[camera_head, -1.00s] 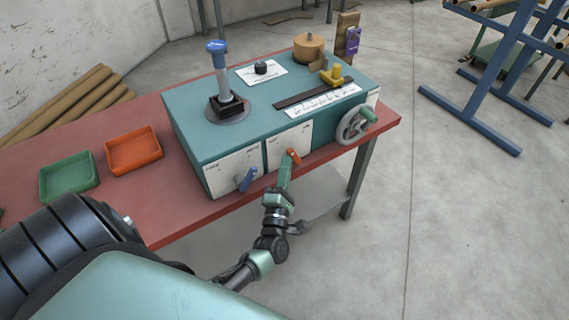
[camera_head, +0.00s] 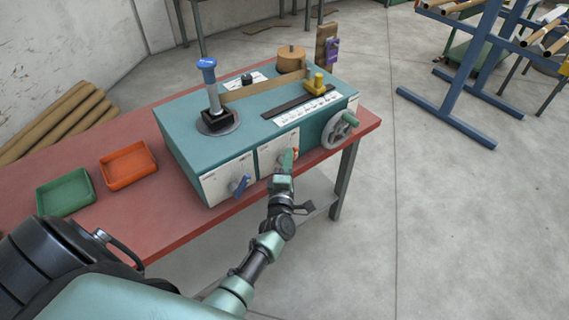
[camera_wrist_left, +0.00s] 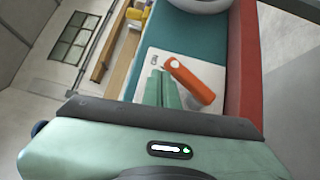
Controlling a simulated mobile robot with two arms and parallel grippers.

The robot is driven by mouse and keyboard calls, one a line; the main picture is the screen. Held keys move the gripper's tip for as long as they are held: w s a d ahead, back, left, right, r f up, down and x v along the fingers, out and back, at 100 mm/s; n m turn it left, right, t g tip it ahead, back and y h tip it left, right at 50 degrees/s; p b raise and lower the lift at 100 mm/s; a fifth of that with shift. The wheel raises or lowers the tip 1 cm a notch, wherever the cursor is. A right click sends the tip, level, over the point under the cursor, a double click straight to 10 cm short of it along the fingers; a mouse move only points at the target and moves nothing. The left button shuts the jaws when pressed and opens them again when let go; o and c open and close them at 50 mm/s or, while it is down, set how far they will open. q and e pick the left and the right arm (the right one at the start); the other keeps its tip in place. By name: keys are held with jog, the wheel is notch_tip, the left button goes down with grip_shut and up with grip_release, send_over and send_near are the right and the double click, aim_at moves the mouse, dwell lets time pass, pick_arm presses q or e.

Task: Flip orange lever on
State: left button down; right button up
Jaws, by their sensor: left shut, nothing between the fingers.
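The orange lever (camera_wrist_left: 188,80) sits on a white panel on the front of the teal machine (camera_head: 190,147). In the left wrist view it slants, with its round end up and left and its base at the lower right. My left gripper (camera_head: 286,158) is shut and empty, right at the lever; in the left wrist view its green fingertips (camera_wrist_left: 163,86) are just left of the lever. I cannot tell whether they touch it. In the head view the gripper hides most of the lever. My right gripper is not in view.
A blue lever (camera_head: 240,185) is on the panel to the left. A handwheel (camera_head: 338,131) is on the right. A tan strip (camera_head: 262,90) runs from the roll (camera_head: 291,58) to the blue-topped post (camera_head: 210,85). Green (camera_head: 66,211) and orange (camera_head: 127,180) trays stand left on the red table.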

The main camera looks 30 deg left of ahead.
pick_arm(q)
jog(key=shift+w+d+r, duration=0.1)
jog(key=shift+w+d, duration=0.15)
jog(key=shift+w, duration=0.2)
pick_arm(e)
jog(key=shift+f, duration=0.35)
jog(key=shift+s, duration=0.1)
pick_arm(q)
jog(key=shift+r, duration=0.15)
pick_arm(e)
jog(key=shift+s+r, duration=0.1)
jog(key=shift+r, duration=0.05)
